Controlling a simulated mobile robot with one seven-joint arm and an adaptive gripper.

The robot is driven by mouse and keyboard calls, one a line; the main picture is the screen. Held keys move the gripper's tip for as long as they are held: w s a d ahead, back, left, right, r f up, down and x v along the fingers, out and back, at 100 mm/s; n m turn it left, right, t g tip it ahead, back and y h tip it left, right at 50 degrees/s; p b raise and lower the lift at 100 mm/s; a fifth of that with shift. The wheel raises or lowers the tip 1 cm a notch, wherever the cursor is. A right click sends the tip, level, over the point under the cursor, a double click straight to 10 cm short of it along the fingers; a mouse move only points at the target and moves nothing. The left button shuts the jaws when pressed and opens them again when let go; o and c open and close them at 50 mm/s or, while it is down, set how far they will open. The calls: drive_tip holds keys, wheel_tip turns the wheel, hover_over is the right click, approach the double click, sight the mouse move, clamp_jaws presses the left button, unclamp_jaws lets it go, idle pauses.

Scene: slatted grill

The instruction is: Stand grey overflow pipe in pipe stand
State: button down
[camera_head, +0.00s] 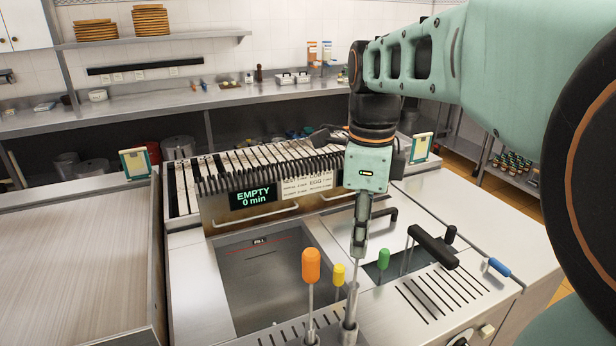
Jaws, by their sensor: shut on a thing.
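My gripper (360,248) points down over the front of the counter and is shut on the top of the grey overflow pipe (351,302). The pipe is thin at the top and wider lower down, and it stands nearly upright. Its lower end meets a wider grey collar (349,333) at the bottom edge of the view. This collar may be the pipe stand. I cannot tell whether the pipe sits inside it or in front of it.
An orange-handled tool (311,266), a yellow-handled one (338,275) and a green-handled one (383,260) stand close around the pipe. A black T-handle (433,247) is to the right. An open basin (265,280) lies left, below the display reading EMPTY (253,197).

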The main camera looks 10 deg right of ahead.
drive_tip(key=shift+f+b, duration=0.6)
drive_tip(key=shift+f, duration=0.35)
drive_tip(key=c, duration=1.6)
unclamp_jaws()
drive_tip(key=shift+r, duration=0.1)
wheel_tip(320, 180, up, 12)
drive_tip(key=shift+f, duration=0.1)
